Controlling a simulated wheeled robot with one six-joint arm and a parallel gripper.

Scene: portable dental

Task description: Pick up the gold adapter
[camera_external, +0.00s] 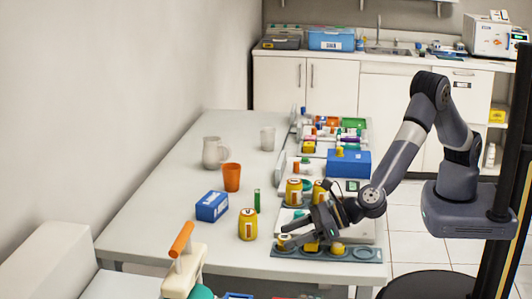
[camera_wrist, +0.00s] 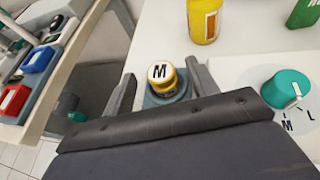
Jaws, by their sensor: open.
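A gold adapter with a white cap marked M (camera_wrist: 162,76) stands in a grey holder (camera_wrist: 158,98) in the wrist view. My gripper (camera_wrist: 160,74) is open, with one finger on each side of the adapter and gaps visible between. In the external view, the grey strip-shaped holder (camera_external: 362,256) lies along the table's front edge, and my gripper (camera_external: 292,238) is low over its left end. A small white-topped yellow piece (camera_external: 284,240) shows there beside the fingers. Other yellow pieces (camera_external: 338,248) stand further right in the holder. The adapter's lower part is partly hidden by my gripper.
A yellow can (camera_external: 248,225), a blue box (camera_external: 211,206) and an orange cup (camera_external: 231,177) stand left of my gripper.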

